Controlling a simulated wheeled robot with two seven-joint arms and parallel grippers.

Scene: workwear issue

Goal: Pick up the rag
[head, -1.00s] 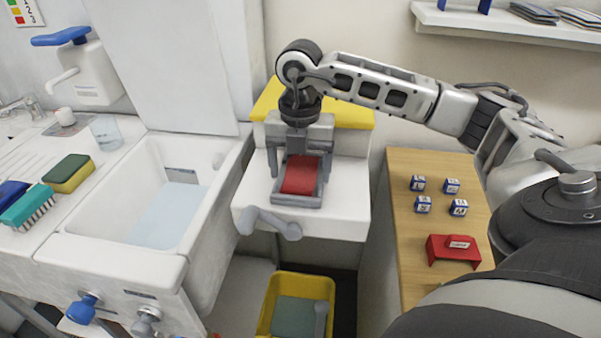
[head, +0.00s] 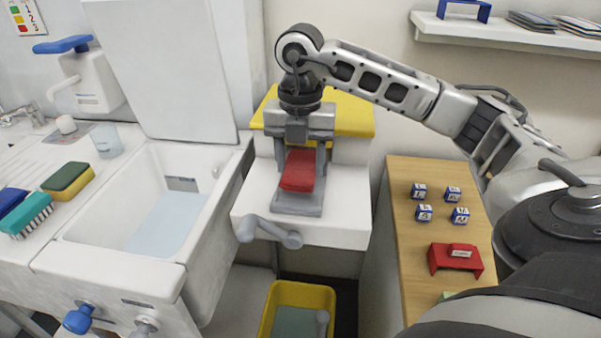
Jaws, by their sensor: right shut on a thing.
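The red rag (head: 297,175) is a small folded block between the fingers of my right gripper (head: 300,168). My right gripper is shut on it and points down. The rag appears slightly above a grey tray (head: 297,206) on a white stand (head: 345,205) with a grey crank handle. Whether any part of the rag still touches the tray is hard to tell. My left gripper is not in view.
A white sink (head: 108,245) with water is left of the stand. A yellow bin (head: 328,298) is below. A wooden counter (head: 407,275) at right holds several small blue-and-white blocks and a red holder (head: 455,259). A yellow panel (head: 352,117) is behind my gripper.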

